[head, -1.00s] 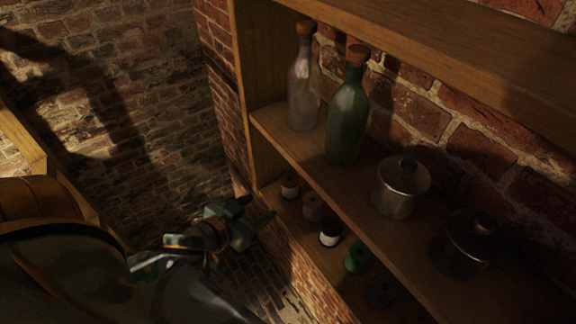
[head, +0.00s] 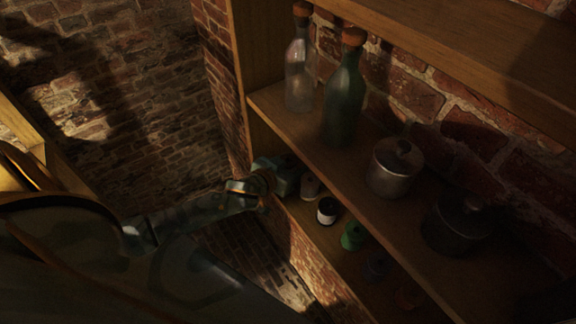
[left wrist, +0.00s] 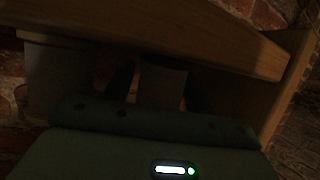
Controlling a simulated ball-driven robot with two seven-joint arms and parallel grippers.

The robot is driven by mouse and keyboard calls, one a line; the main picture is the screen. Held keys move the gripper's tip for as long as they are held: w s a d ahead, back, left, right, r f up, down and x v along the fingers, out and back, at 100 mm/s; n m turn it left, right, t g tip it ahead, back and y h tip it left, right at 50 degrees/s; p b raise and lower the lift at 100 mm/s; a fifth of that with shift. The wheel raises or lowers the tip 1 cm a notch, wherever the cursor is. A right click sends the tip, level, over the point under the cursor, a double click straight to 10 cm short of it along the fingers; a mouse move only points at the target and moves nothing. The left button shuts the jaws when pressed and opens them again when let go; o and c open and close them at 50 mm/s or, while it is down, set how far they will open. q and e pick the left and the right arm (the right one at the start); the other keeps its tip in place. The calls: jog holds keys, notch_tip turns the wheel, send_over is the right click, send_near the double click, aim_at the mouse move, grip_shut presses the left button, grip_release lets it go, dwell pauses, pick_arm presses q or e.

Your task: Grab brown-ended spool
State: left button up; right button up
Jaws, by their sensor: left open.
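Several small spools stand in a row on the lower shelf. A spool with a white body and brown ends, visible at the far left of the row earlier, is now hidden behind my left gripper (head: 280,178) in the head view. My left gripper is open and reaches in at the lower shelf's left end. In the dark left wrist view, a dim pale spool-like shape (left wrist: 162,85) shows just beyond the gripper body, between darker finger-like shapes. I cannot tell if it is touched. My right gripper is not in view.
Beside the gripper stand a dull brownish spool (head: 310,186), a dark-ended white spool (head: 327,211), a green spool (head: 353,237) and a dark spool (head: 377,264). The upper shelf (head: 290,130) hangs close above, bearing a clear bottle (head: 300,75), a green bottle (head: 343,105) and lidded jars (head: 393,170).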

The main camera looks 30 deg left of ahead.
pick_arm(q)
jog(key=shift+w+f, duration=0.15)
jog(key=shift+w, duration=0.15)
jog(key=shift+s, duration=0.15)
jog(key=c, duration=0.7)
